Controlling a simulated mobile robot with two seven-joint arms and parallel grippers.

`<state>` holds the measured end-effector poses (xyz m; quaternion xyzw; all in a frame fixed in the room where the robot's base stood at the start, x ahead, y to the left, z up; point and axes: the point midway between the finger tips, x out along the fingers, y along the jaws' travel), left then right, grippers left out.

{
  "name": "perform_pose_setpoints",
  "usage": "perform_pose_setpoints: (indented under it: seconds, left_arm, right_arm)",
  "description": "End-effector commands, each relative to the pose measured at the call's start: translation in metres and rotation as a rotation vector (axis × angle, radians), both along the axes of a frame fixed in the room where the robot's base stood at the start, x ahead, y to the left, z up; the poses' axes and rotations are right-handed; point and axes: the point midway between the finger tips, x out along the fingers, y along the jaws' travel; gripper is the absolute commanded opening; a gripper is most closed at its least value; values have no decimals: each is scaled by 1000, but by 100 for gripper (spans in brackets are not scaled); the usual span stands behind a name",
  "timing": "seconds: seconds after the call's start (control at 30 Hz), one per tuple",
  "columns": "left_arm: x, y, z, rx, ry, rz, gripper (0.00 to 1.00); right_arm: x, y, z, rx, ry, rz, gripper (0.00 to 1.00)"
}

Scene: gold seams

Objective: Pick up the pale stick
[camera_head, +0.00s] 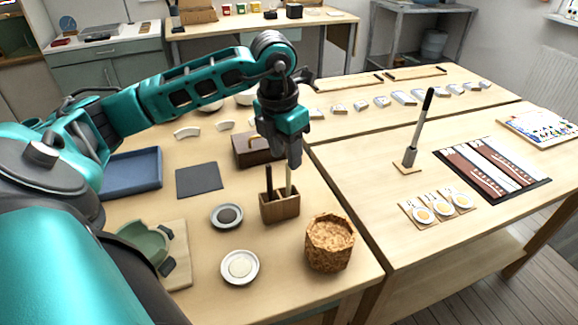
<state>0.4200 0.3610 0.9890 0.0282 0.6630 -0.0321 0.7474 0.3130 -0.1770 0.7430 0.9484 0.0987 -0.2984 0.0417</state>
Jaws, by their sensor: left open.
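The pale stick (289,178) stands upright in a small wooden holder (280,208) on the near table. A dark stick (268,182) stands beside it in the same holder. My left gripper (293,158) is open and points down just above the pale stick's top. The fingers overlap the stick's upper end in this view, and I cannot tell whether they touch it. My right gripper is not in view.
A cork-like pot (329,243) stands right of the holder, and a brown box (252,150) behind it. Two small dishes (227,216) (240,267) lie to the left. A dark mat (199,180) and blue tray (133,172) lie farther left. An upright black-handled tool (419,130) stands on the right table.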

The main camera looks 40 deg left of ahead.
Motion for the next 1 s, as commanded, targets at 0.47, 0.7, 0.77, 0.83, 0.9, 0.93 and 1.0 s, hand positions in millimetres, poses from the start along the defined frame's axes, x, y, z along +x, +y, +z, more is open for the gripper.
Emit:
perform_pose_setpoints:
  seconds: [0.47,0.7,0.77,0.83,0.9,0.93,1.0]
  left_arm:
    - [9,0,-53,-1,1,0,43]
    - [10,0,-56,0,-1,0,43]
    - [10,0,-56,0,-1,0,40]
    - [10,0,-56,0,-1,0,33]
    - [10,0,-56,0,-1,0,26]
    - [10,0,-55,0,-1,0,23]
    - [10,0,-55,0,-1,0,17]
  right_arm:
    - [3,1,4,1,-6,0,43]
    - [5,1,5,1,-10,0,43]
    - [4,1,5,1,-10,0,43]
    - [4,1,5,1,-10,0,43]
    - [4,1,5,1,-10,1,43]
    - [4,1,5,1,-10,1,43]
    - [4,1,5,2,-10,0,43]
